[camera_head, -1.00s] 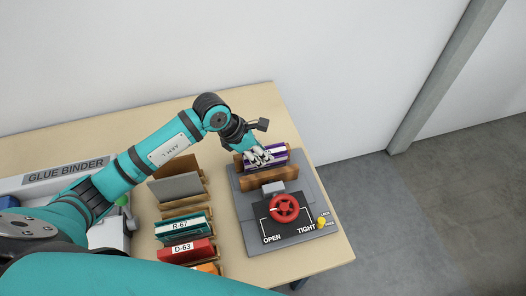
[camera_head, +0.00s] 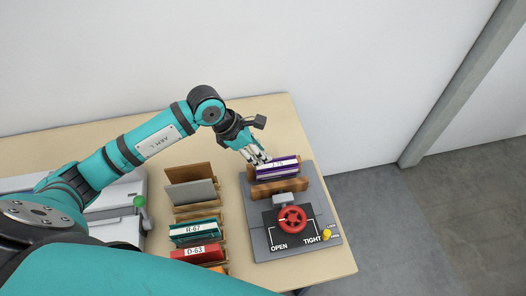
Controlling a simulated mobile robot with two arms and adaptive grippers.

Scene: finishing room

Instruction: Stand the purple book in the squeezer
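The purple book (camera_head: 280,170), with a white label on its spine, stands between the wooden jaws of the squeezer (camera_head: 256,232). The squeezer is a grey plate with a red handwheel (camera_head: 292,220) and the words OPEN and TIGHT. My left gripper (camera_head: 261,160) is at the left part of the book, just behind its spine. Its fingers show, but whether they still grip the book is too small to tell. The front wooden jaw (camera_head: 279,187) hides the lower part of the book. My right gripper is not in view.
Left of the squeezer, a rack holds a teal book R-67 (camera_head: 195,232), a red book D-63 (camera_head: 197,252) and grey and brown boards (camera_head: 192,192). The glue binder machine (camera_head: 112,195) is at the left. The table's right edge lies close to the squeezer.

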